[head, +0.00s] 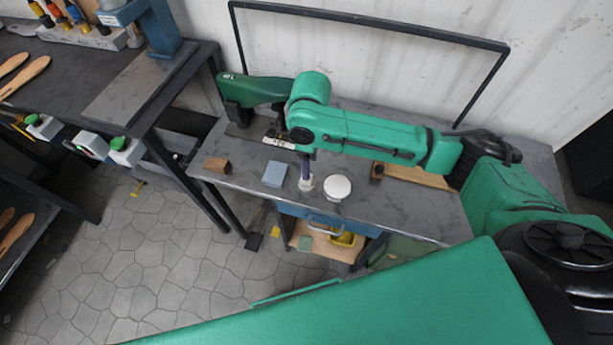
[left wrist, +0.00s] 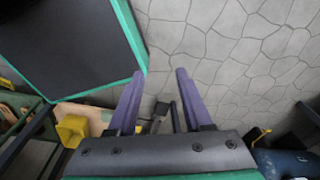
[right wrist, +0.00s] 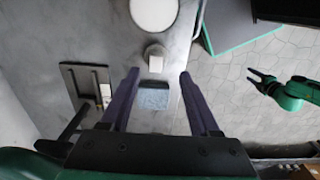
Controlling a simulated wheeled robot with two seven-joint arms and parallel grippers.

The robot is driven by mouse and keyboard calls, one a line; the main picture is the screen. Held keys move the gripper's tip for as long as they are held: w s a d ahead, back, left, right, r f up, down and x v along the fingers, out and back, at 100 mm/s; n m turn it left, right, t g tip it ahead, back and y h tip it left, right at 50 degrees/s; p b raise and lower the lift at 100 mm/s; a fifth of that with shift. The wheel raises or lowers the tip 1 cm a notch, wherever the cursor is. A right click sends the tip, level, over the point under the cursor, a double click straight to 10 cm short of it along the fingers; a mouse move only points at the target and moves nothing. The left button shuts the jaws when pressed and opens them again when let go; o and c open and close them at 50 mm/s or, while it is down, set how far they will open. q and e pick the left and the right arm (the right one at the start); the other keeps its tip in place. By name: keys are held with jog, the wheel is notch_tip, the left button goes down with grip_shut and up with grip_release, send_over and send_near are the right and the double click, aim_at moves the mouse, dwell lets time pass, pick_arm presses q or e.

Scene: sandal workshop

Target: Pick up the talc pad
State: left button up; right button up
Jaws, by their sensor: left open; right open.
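No label shows which thing is the talc pad. On the grey bench (head: 400,208) lie a blue-grey rectangular block (head: 275,174), a small round pale piece with a lighter top (head: 306,183) and a flat white disc (head: 337,187). My right gripper (right wrist: 159,74) is open above the bench. In the right wrist view the blue-grey block (right wrist: 153,98) shows between its fingers, the small round piece (right wrist: 155,52) just beyond the tips and the white disc (right wrist: 154,12) farther on. I see no contact. My left gripper (left wrist: 160,73) is open and empty, with the tiled floor beyond it.
A brown wooden block (head: 216,166) stands at the bench's left end, and a wooden board (head: 415,177) lies at its right. A dark metal fixture (right wrist: 88,86) stands near the right gripper. A yellow bin (head: 347,240) is below the bench. A second table (head: 115,98) is at left.

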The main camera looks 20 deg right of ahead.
notch_tip(320, 180, down, 3)
jog(key=shift+f, duration=0.1)
jog(key=f, duration=0.2)
jog(key=w+f, duration=0.1)
jog(key=f, duration=0.1)
jog(key=shift+w+a+f+p, duration=0.1)
jog(key=shift+a+f+p, duration=0.1)
jog(key=shift+f+p, duration=0.2)
jog(key=shift+f, duration=0.3)
jog(key=c, duration=0.4)
pick_arm(q)
jog(key=shift+r, duration=0.35)
pick_arm(e)
grip_shut()
